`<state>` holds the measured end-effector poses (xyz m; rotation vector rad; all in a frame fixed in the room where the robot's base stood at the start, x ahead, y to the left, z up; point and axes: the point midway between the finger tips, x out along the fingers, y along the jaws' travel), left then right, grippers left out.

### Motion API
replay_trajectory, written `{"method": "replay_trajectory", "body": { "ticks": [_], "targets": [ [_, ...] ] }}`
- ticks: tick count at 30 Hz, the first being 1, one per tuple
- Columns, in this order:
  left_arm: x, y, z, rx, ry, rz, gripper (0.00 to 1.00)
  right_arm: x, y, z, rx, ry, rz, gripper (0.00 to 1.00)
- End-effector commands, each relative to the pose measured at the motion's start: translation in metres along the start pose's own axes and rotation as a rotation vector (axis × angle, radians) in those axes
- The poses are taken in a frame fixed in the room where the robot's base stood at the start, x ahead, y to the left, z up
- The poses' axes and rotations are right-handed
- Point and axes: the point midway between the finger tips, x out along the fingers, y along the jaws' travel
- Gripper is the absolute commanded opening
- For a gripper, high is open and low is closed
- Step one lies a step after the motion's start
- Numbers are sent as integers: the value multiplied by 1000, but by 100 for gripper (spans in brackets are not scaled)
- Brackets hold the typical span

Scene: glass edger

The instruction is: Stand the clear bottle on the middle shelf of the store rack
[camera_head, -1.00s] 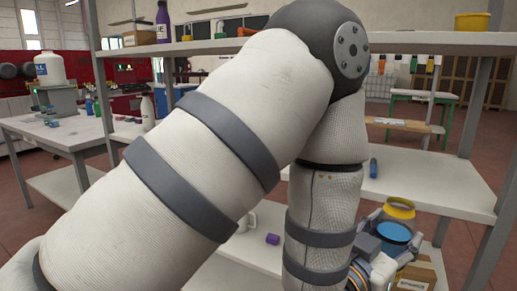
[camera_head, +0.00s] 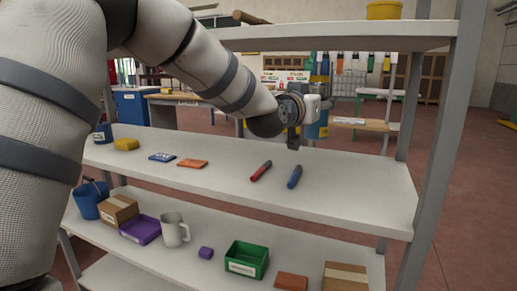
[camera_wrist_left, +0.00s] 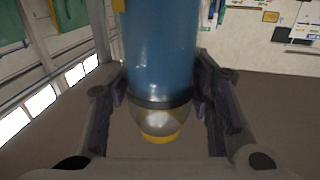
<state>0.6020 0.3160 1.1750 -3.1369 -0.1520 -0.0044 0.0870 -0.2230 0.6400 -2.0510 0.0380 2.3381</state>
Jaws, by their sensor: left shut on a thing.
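The clear bottle, with a wide blue section and some yellow, is in my left gripper (camera_head: 305,112). In the head view its lower part (camera_head: 317,131) shows just right of the gripper, in the gap above the middle shelf (camera_head: 225,177). The gripper partly hides it, and I cannot tell its exact height over the board. In the left wrist view the bottle (camera_wrist_left: 160,60) fills the space between the fingers (camera_wrist_left: 160,108), with a dark ring and a clear rounded end. My right gripper is not in view.
The top shelf (camera_head: 340,37) is overhead. A green bin (camera_head: 246,260) sits below.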

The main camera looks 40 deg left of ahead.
Motion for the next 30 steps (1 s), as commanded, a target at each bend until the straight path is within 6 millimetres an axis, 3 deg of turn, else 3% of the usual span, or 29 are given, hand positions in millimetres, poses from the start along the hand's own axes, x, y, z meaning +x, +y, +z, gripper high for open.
{"method": "replay_trajectory", "body": {
  "ticks": [4, 11, 15, 23, 27, 30],
  "targets": [
    [11, 22, 15, 5, -6, 4, 5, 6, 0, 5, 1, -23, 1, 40],
    [42, 90, 54, 4, -10, 4, 5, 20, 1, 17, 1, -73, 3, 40],
    [52, 110, 84, 2, -8, 1, 5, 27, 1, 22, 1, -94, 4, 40],
    [60, 130, 106, 0, -2, 1, 5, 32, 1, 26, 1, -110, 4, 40],
    [59, 128, 132, 0, -3, -1, 5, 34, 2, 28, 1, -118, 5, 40],
    [58, 128, 131, -1, 2, 0, 5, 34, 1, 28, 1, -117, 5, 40]
  ]
}}
